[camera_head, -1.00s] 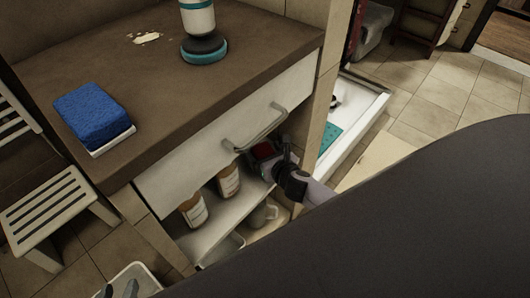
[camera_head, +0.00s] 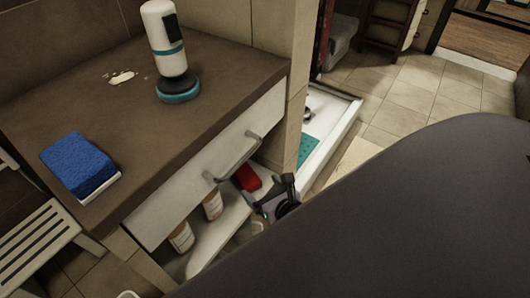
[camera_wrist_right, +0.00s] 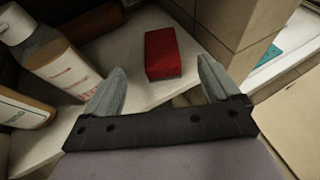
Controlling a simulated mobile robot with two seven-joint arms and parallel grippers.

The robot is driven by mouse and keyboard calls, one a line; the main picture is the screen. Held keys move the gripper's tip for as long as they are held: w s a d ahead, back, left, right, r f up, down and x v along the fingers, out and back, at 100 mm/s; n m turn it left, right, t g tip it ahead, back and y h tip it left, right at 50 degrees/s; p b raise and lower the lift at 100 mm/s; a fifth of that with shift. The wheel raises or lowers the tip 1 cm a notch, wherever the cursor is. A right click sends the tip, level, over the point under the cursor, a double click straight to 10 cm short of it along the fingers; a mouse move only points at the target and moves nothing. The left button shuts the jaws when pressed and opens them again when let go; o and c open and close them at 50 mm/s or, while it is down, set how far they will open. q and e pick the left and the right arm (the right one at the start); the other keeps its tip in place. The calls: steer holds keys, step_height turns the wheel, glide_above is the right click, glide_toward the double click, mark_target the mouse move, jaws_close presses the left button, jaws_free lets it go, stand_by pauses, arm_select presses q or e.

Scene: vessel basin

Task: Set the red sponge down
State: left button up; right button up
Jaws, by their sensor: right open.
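The red sponge (camera_head: 247,178) lies on the white shelf (camera_head: 204,256) under the drawer, near the shelf's right end. In the right wrist view the red sponge (camera_wrist_right: 162,54) rests flat on the shelf, ahead of the fingertips and clear of both. My right gripper (camera_head: 270,197) is open and empty in front of the shelf. Its two fingers (camera_wrist_right: 164,78) are spread wide in the right wrist view, with the sponge beyond the gap between them. My left gripper is not in view.
Bottles (camera_head: 212,205) stand on the shelf left of the sponge. The drawer handle (camera_head: 231,158) juts out above. A blue sponge (camera_head: 78,165) and a white-and-teal scrubber (camera_head: 167,52) are on the counter (camera_head: 120,108). A tiled pillar (camera_wrist_right: 228,28) bounds the shelf on the right.

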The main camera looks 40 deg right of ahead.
steer(key=s+a+r+n+t+y, duration=0.1)
steer(key=s+a+r+n+y, duration=0.2)
steer(key=n, duration=0.6)
steer(key=s+a+r+n+t+y, duration=0.1)
steer(key=a+r+n+y, duration=0.1)
steer(key=a+n, duration=0.5)
steer(key=s+d+f+n+g+h, duration=0.1)
steer(key=s+f+n+g, duration=0.2)
steer(key=n, duration=2)
steer(key=s+g, duration=0.2)
steer(key=s, duration=0.3)
steer(key=shift+d+f+h, duration=0.2)
steer(key=shift+d+h, duration=0.1)
steer(key=shift+d, duration=0.1)
